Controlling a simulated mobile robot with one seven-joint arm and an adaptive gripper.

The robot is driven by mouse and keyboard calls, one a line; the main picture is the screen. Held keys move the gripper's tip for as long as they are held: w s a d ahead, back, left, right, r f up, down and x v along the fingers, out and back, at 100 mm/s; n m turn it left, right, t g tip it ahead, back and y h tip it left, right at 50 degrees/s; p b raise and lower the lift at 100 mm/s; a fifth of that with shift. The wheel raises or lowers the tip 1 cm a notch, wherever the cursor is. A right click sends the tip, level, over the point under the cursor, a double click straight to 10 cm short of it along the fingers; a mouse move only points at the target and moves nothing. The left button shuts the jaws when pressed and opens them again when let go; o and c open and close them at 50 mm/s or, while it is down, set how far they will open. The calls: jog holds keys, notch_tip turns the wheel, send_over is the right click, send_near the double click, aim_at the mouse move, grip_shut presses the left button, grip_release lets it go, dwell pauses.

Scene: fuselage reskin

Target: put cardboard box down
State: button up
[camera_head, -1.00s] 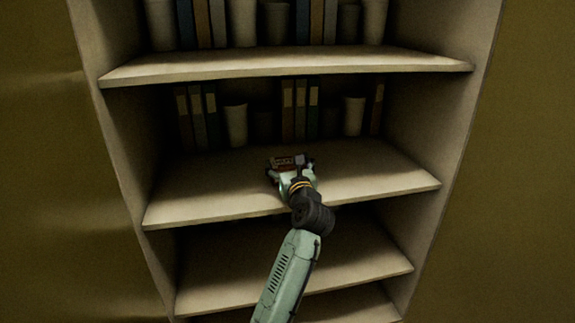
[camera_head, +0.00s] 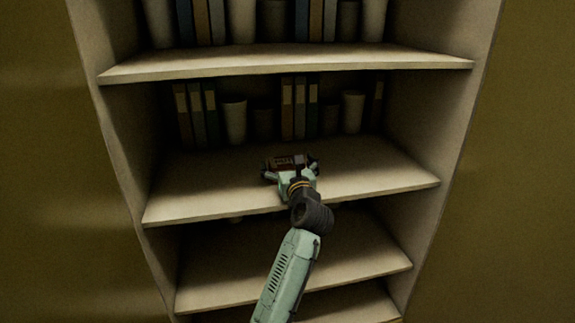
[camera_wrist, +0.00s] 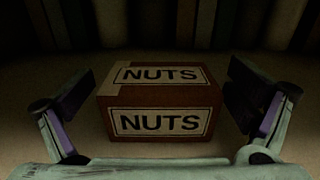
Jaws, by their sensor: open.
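The cardboard box (camera_wrist: 160,102) is brown with white "NUTS" labels on its top and front. In the wrist view it sits upright on the shelf board between my fingers, with a gap on each side. In the head view the box (camera_head: 290,162) is small, on the middle shelf (camera_head: 205,188) near its centre. My gripper (camera_head: 290,168) is open around the box, one finger on each side. The gripper (camera_wrist: 160,100) also shows in the wrist view, its fingers spread apart. The underside of the box is hidden.
Books (camera_head: 299,108) and cups (camera_head: 235,121) stand in a row at the back of this shelf. The upper shelf (camera_head: 290,64) hangs above my arm. The shelf is bare left and right of the box. A lower shelf (camera_head: 240,262) looks mostly empty.

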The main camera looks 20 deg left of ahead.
jog(key=shift+r, duration=0.15)
jog(key=b+v, duration=0.1)
jog(key=v, duration=1.1)
jog(key=shift+b, duration=0.35)
